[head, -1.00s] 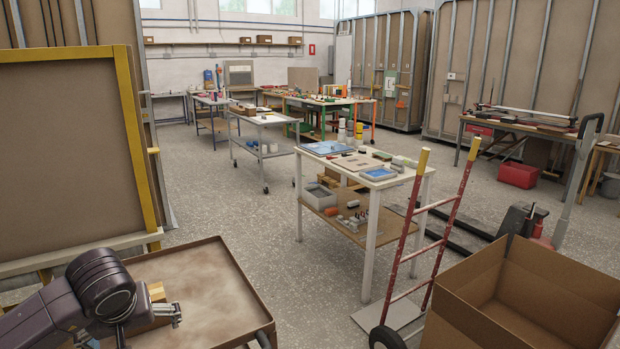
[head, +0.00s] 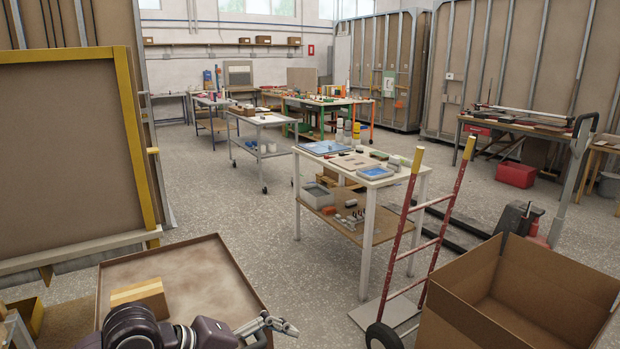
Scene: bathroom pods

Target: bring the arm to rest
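My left arm comes in at the bottom left of the head view, low over the near edge of the brown tray-topped cart (head: 215,262). Its gripper (head: 280,324) points right, at the tray's near right corner. I see nothing held in it, but the fingers are small and seen edge-on, so I cannot tell how far apart they are. A cardboard-coloured block (head: 140,295) with a paler stripe lies on the left part of the tray, behind my arm and apart from the gripper. My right gripper is out of view.
A yellow-framed brown panel (head: 65,150) stands behind the cart on the left. A red hand truck (head: 425,240) and an open cardboard box (head: 520,295) stand on the right. A white table (head: 365,180) holds trays and small items. Grey floor is open between them.

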